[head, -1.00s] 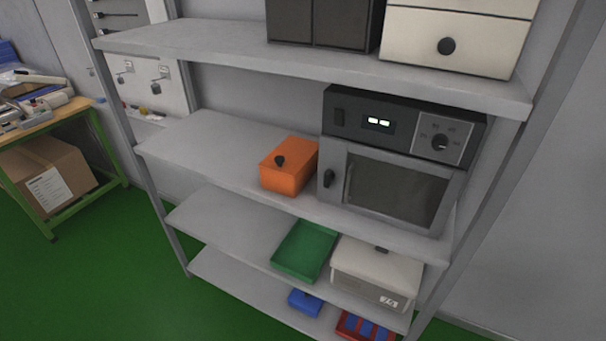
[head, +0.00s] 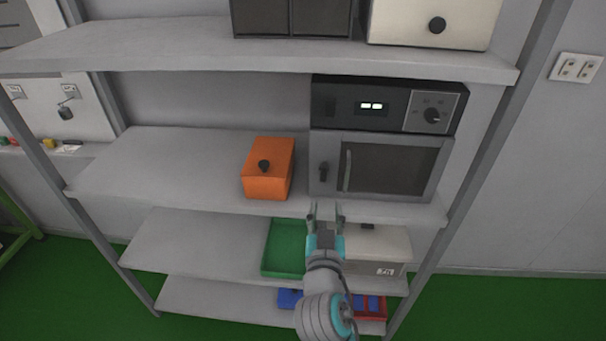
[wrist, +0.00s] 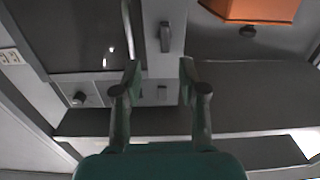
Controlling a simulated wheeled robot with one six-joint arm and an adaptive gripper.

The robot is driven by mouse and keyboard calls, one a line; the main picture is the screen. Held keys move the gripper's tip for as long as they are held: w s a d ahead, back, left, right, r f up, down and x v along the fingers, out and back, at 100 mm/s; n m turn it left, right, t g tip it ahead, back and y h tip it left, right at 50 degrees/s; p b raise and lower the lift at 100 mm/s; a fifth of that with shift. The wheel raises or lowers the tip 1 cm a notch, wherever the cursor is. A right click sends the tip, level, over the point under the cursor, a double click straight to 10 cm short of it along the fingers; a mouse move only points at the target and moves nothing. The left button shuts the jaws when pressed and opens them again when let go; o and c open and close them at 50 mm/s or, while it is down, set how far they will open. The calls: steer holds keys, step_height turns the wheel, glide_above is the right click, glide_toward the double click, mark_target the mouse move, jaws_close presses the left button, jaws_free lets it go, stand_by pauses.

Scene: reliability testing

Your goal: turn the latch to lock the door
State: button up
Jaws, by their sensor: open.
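The dark latch (head: 323,172) is on the left part of the oven's front and looks roughly upright. It shows in the wrist view (wrist: 165,36) as a small dark upright piece beyond the fingertips. The oven door (head: 394,168) has a dark window and a vertical bar handle (head: 347,168) right of the latch; it looks closed. My gripper (head: 326,210) is open and empty, in front of and below the latch. In the wrist view, the latch lies above the gap between the fingers (wrist: 159,67), apart from them.
An orange box (head: 268,170) with a black knob stands left of the oven on the same shelf (head: 150,165). A green tray (head: 284,250) and a pale box (head: 385,245) are on the shelf below. The upper shelf (head: 180,45) is overhead. The shelf's left part is clear.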

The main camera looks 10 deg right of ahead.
mark_target(324, 174)
steer(key=x, duration=0.3)
steer(key=r+x, duration=0.1)
steer(key=x, duration=0.7)
steer(key=shift+w+a+r, duration=0.15)
steer(key=shift+w+a, duration=0.1)
steer(key=shift+a, duration=0.1)
jaws_close()
